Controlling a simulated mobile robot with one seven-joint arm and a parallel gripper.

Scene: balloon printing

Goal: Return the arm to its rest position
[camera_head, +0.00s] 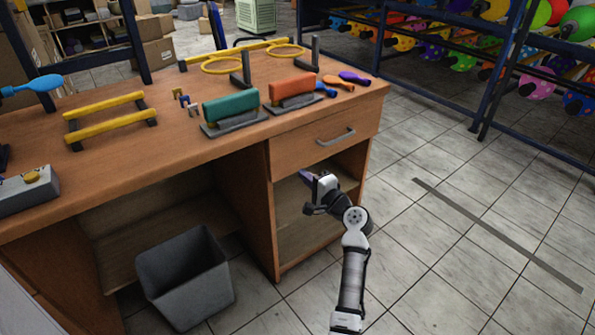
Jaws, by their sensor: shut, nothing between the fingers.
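My arm rises from the bottom of the view, to the right of the middle. It is folded in front of the open shelf of the wooden desk (200,152). My gripper (305,177) is at the arm's upper end, below the drawer and its grey handle (336,137). It points up and to the left and is small in the view. It is shut with nothing seen in it. The arm's lower links hide part of the tiled floor.
A grey bin (186,277) stands under the desk at the left. On the desktop are a teal block (231,107), an orange block (292,87), a yellow rack (105,118) and several deflated balloons. A balloon rack (480,60) stands back right.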

